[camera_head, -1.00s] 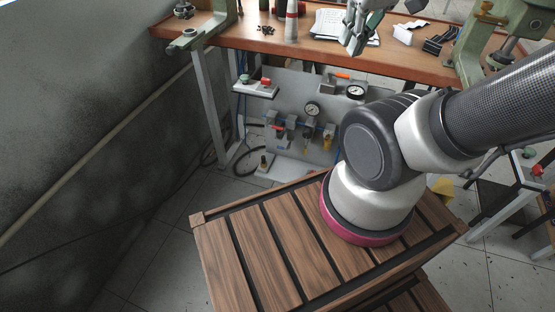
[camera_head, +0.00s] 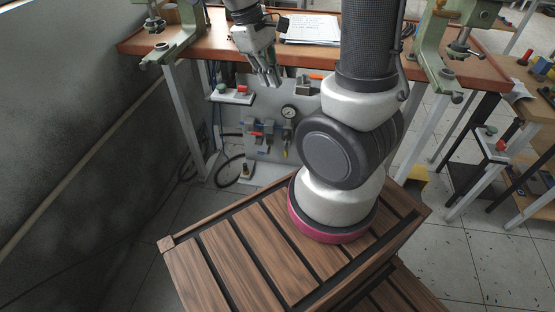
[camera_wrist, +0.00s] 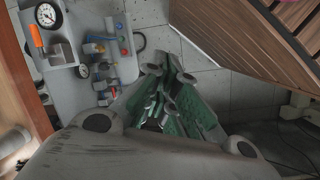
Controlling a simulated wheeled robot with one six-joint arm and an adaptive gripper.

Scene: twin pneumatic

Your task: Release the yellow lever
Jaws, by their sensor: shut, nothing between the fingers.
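The grey pneumatic panel (camera_head: 262,105) stands under the front of the workbench. A small yellow part (camera_head: 285,153) hangs below its round gauge. I cannot tell for sure that this is the yellow lever. My gripper (camera_head: 269,82) points down in front of the bench edge, above and apart from the small valves (camera_head: 262,128). Its fingers are together and empty. In the wrist view, my gripper (camera_wrist: 168,68) has the panel (camera_wrist: 78,88) to its left. An orange handle (camera_wrist: 35,34) lies near a gauge there. The yellow part is not clear in that view.
The wooden workbench (camera_head: 300,55) is above the panel, with papers (camera_head: 310,28) and green clamps (camera_head: 432,50). A shelf with a red button (camera_head: 232,94) juts out at left. A slatted wooden platform (camera_head: 250,250) is in front. Tiled floor lies between.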

